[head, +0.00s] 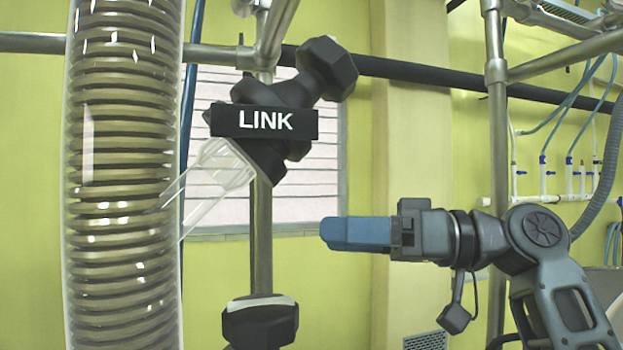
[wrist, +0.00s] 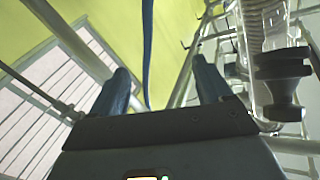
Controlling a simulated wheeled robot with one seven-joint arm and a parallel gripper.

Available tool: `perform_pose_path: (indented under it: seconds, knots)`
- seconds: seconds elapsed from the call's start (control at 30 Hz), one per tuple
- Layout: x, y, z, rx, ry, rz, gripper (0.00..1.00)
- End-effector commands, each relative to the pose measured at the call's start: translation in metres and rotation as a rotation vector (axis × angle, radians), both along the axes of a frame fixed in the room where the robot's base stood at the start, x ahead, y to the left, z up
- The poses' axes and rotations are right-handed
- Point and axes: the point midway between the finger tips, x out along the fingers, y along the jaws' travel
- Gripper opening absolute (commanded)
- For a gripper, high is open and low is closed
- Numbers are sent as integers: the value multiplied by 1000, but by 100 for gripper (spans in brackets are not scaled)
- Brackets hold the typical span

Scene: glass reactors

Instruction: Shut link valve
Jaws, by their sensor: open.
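The link valve (head: 264,122) is a black body with a white LINK label, left of centre in the head view. Its black faceted knob (head: 328,68) points up and to the right. A clear glass arm (head: 215,185) slants from the valve down to the coil column. My gripper (head: 325,233), with blue fingers, is below and right of the valve, apart from it, pointing left. In the wrist view the two fingers (wrist: 163,85) stand apart with nothing between them. A black knob-shaped part (wrist: 283,75) is at the right there; I cannot tell whether it is the link valve's.
The glass coil column (head: 122,180) stands at the left. A second black fitting (head: 262,322) is low on the metal post (head: 261,225). A dark horizontal pipe (head: 430,75) runs behind the knob. Space between my fingertips and the post looks clear.

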Motion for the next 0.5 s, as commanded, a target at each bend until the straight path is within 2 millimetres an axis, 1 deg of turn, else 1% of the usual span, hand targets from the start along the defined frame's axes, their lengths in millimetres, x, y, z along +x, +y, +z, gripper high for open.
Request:
perform_pose_path:
  seconds: [0.03,0.1,0.17,0.2,0.3,0.5]
  knots:
    - [-6,0,24,-31,-46,53,78]
    - [-19,-1,52,-79,-103,133,78]
    - [-31,-3,75,-123,-152,198,78]
    - [-39,-5,89,-154,-183,241,78]
    - [-60,-10,118,-226,-253,333,78]
    - [-90,-19,157,-326,-342,449,78]
